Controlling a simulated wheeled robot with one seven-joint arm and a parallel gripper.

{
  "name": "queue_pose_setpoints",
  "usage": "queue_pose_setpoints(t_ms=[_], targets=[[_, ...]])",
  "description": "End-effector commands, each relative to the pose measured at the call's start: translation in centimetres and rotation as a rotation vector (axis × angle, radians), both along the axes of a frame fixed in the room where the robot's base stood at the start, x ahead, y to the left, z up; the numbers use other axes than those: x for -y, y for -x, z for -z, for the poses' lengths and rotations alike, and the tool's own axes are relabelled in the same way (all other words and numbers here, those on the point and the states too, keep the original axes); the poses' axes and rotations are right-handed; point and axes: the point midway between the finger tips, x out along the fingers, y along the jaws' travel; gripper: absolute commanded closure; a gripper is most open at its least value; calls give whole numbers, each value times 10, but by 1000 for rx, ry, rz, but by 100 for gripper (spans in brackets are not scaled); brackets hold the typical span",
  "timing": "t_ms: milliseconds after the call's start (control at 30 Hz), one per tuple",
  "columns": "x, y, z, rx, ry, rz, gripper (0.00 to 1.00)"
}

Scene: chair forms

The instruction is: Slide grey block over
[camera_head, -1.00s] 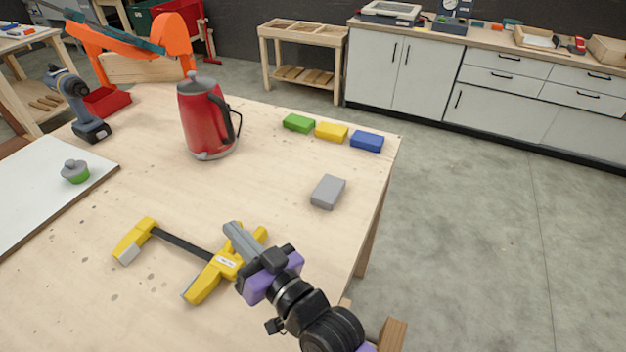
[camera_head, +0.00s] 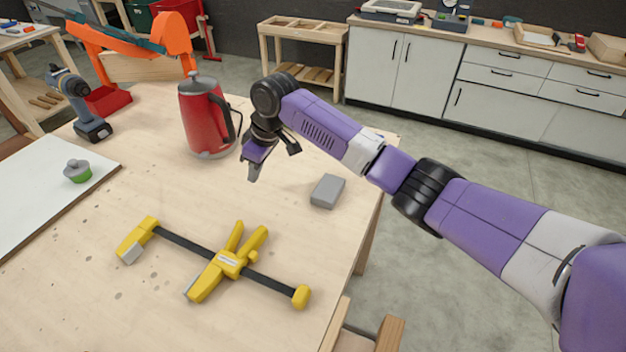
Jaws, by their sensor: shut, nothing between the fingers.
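The grey block (camera_head: 327,191) lies flat on the wooden table near its right edge. My gripper (camera_head: 253,176) hangs above the table to the left of the block, pointing down. It is shut and empty, and apart from the block. My purple arm reaches in from the right and passes behind the block in the picture.
A red kettle (camera_head: 203,118) stands close to the left of my gripper. A yellow clamp (camera_head: 228,263) lies in front. A drill (camera_head: 80,105) and a white board (camera_head: 45,190) are at the left. The table (camera_head: 150,190) is bare between clamp and kettle.

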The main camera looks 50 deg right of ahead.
Motion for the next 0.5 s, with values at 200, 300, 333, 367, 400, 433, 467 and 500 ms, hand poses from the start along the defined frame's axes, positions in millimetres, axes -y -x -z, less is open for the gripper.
queue_pose_setpoints(t_ms=[200, 300, 333, 367, 400, 433, 467, 500], targets=[[85, 40, -37, -234, 120, 31, 100], [100, 51, -45, -283, 137, 40, 100], [102, 53, -46, -292, 140, 41, 100], [104, 54, -46, -298, 142, 42, 100], [105, 55, -45, -303, 143, 43, 100], [105, 55, -42, -305, 143, 42, 100], [105, 55, -39, -306, 143, 43, 100], [105, 55, -35, -305, 142, 43, 100]])
